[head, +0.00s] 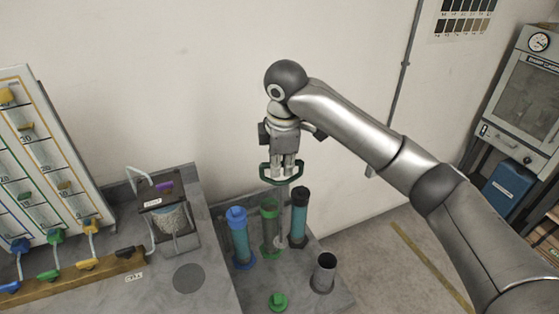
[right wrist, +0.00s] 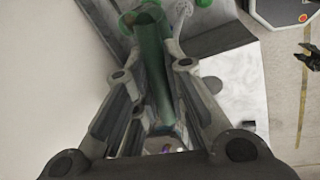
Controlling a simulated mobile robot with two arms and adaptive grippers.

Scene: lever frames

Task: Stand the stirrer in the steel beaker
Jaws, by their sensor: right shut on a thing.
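My right gripper (head: 284,174) is shut on the green handle of the stirrer (head: 266,176), high above the grey bench. The stirrer's thin pale rod hangs down nearly upright, and its pale lower end shows between the green and dark-capped cylinders. I cannot tell how high that end is above the bench. In the right wrist view the green handle (right wrist: 150,45) lies between the fingers (right wrist: 155,110). The steel beaker (head: 324,276), a grey open-topped cup, stands upright at the right of the bench, apart from the stirrer. My left gripper is not in view.
Blue (head: 239,240), green (head: 270,230) and dark-capped teal (head: 299,218) cylinders stand close together behind the beaker. A green cap-like piece (head: 278,301) is at the bench's front. A wall rises behind.

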